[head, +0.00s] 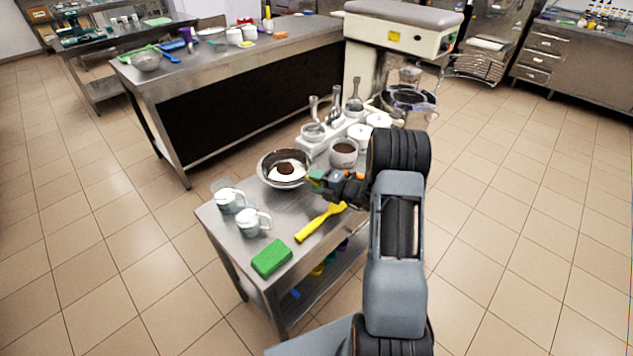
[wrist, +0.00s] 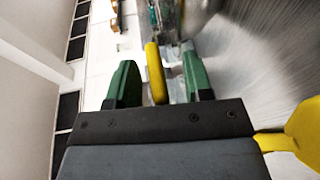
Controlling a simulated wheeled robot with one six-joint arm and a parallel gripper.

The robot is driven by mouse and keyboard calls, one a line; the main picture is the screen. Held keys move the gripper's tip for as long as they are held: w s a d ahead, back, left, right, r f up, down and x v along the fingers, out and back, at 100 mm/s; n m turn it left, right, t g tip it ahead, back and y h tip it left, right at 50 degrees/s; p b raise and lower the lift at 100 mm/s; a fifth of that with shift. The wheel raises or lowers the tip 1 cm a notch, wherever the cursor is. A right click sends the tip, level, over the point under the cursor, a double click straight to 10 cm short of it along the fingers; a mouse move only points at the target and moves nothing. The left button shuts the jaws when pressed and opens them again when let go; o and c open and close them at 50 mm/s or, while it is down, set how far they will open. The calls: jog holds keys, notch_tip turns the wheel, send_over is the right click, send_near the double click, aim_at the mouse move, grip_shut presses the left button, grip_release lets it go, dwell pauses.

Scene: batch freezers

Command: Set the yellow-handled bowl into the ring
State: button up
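A steel bowl (head: 270,177) with white and brown contents stands on the small steel table, left of my gripper. My gripper (head: 317,180) is low over the table at the bowl's right side. In the wrist view, a yellow handle (wrist: 156,72) lies between my green fingers (wrist: 160,82), with a gap on each side, so the gripper is open around it. The fingers hide most of the handle in the head view. A round metal ring (head: 409,99) shows at the large cream mixer (head: 405,38) behind; my arm is in front of its lower surroundings.
The steel table (head: 225,222) also holds a yellow spatula (head: 320,222), a green block (head: 271,258), two white-and-grey cups (head: 252,223), a white pot with brown contents (head: 343,153) and a white rack with glassware (head: 335,133). Tiled floor is clear to the right.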

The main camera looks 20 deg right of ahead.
jog(key=shift+d, duration=0.1)
jog(key=b+v, duration=0.1)
jog(key=v, duration=1.3)
jog(key=s+a+f+n+g, duration=0.35)
jog(key=s+n+g, duration=0.25)
jog(key=n, duration=0.7)
jog(key=s+a+r+n+g+h, duration=0.1)
jog(key=s+a+r+n+h, duration=0.2)
jog(key=n, duration=0.8)
jog(key=s+a+r+n+g+h, duration=0.1)
jog(key=s+a+r+n+h, duration=0.3)
jog(key=n, duration=0.7)
jog(key=s+a+r+n+g+h, duration=0.1)
jog(key=s+a+r+n+h, duration=0.2)
jog(key=a+r+n, duration=0.3)
notch_tip(320, 180, up, 4)
jog(key=n, duration=0.5)
jog(key=shift+s+a+f, duration=0.15)
jog(key=shift+a+f, duration=0.05)
jog(key=shift+a, duration=0.15)
